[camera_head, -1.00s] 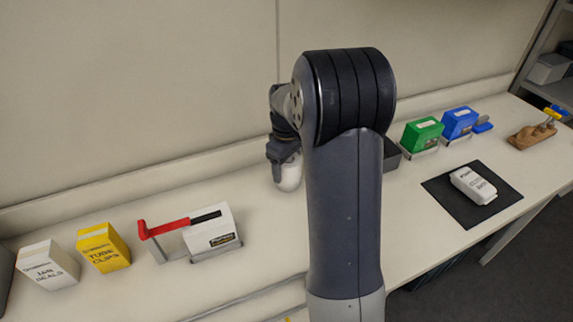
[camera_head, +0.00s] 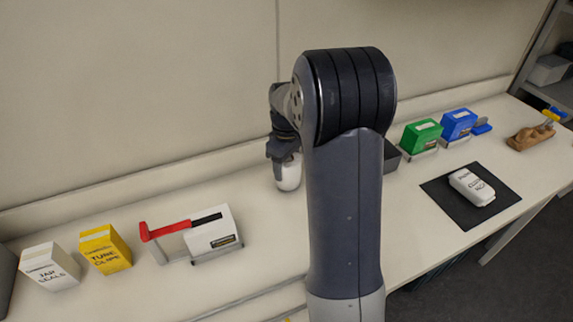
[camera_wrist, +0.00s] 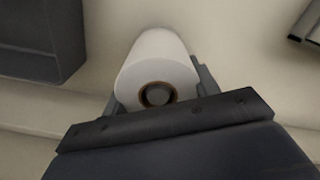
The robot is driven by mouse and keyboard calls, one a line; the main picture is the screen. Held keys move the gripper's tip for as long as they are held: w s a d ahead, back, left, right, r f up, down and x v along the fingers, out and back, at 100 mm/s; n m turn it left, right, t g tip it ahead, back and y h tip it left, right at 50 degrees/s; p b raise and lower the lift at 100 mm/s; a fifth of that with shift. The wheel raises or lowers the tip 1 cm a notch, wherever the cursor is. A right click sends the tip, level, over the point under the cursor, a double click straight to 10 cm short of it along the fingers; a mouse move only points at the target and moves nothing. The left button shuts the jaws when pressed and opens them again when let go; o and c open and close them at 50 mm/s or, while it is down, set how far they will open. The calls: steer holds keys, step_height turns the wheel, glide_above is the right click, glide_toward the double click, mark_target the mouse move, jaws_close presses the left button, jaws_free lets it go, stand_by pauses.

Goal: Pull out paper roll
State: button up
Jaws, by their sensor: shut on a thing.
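The white paper roll (camera_wrist: 160,62) shows in the wrist view with its brown core end facing the camera. It is between the two fingers of my gripper (camera_wrist: 156,92), which is shut on it. In the head view the white roll (camera_head: 288,174) hangs below my gripper (camera_head: 284,149), upright, just left of my arm column, over the bench near the wall. Whether its lower end touches the bench cannot be told. Any holder for it is hidden or not visible.
On the bench (camera_head: 285,222) stand white (camera_head: 50,267) and yellow (camera_head: 106,250) boxes and a white device (camera_head: 212,234) with a red lever at left. At right are green (camera_head: 420,136) and blue (camera_head: 459,124) boxes and a black mat (camera_head: 443,199) with a white packet (camera_head: 472,187). A dark bin (camera_wrist: 40,38) shows in the wrist view.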

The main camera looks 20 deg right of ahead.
steer(key=shift+r, duration=0.3)
